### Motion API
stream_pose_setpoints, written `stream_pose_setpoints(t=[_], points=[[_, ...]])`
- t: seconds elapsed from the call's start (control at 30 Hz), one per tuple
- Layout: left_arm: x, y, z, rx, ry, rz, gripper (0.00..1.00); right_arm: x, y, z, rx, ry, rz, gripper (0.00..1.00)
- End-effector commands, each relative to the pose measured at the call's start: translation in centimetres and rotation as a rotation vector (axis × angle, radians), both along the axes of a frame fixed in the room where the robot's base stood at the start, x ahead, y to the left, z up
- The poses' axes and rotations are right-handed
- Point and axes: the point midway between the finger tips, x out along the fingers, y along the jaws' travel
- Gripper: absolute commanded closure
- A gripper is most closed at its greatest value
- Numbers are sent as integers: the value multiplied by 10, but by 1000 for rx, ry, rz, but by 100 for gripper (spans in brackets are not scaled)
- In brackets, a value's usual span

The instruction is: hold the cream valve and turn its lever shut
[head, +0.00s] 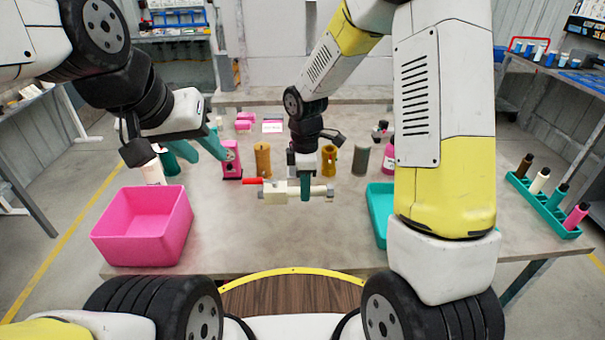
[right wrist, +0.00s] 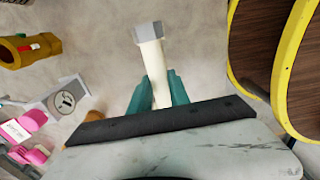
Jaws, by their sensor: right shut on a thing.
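The cream valve (head: 275,192) is held level above the front part of the table, with its red lever (head: 253,181) pointing left in the head view. My right gripper (head: 305,188) is shut on the valve's cream pipe, near its right end. In the right wrist view, the teal fingers stand on either side of the cream pipe (right wrist: 153,70), which ends in a grey tip. My left gripper (head: 208,154) appears open and empty, up and left of the valve and apart from it, near a pink block-shaped part.
A pink bin (head: 145,245) stands at the table's front left, and a teal tray (head: 378,215) is partly hidden by my right arm. The pink part (head: 231,172), a brown cylinder (head: 262,160) and a grey cylinder (head: 361,160) stand behind the valve.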

Motion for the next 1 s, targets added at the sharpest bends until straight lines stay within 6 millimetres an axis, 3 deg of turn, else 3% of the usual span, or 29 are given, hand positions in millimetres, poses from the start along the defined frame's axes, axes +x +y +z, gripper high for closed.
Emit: stream_pose_setpoints(t=[1.0], points=[[0,0,0,0,0,0,64,0,0,-28,0,0,0,100]])
